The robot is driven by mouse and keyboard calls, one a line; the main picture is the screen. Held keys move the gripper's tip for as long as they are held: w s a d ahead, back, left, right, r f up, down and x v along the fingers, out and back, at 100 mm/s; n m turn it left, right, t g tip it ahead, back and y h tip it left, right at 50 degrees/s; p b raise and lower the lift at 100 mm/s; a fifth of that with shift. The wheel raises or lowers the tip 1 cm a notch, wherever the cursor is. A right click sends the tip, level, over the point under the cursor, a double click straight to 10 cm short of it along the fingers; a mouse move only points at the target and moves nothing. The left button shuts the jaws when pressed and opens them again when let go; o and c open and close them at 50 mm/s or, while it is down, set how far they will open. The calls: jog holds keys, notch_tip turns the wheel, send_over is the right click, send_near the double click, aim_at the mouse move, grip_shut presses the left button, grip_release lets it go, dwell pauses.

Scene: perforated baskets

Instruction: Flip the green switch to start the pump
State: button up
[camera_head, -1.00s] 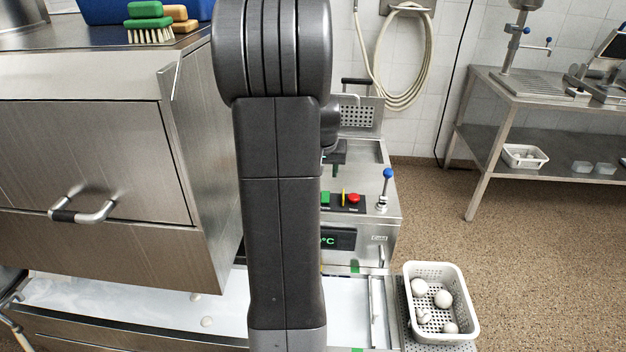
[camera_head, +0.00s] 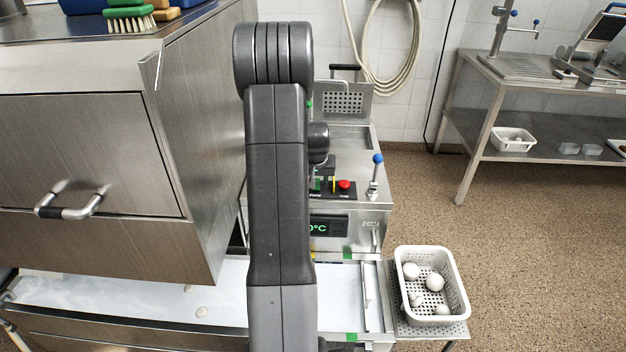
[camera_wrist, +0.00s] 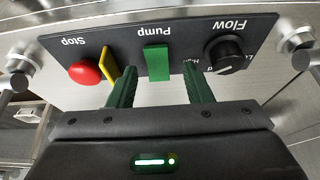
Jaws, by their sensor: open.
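The green switch (camera_wrist: 157,62) sits on a dark panel under the upside-down word "Pump" in the wrist view. It stands between a yellow tab (camera_wrist: 110,65) with a red Stop button (camera_wrist: 85,73) on one side and a black Flow knob (camera_wrist: 226,56) on the other. My gripper (camera_wrist: 158,80) is open, and its two green fingers reach toward the panel on either side of the switch's line. Nothing shows between the fingers except the switch ahead; I cannot tell whether they touch it. In the head view my arm hides most of the gripper and switch.
The metal machine with a lit display (camera_head: 328,227) has a blue-topped lever (camera_head: 377,172) right of the red button. A white perforated basket (camera_head: 460,290) with several pale balls stands at lower right. A large steel cabinet (camera_head: 80,150) fills the left.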

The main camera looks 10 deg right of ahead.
jog(key=shift+w+d+f, duration=0.15)
jog(key=shift+w+f, duration=0.3)
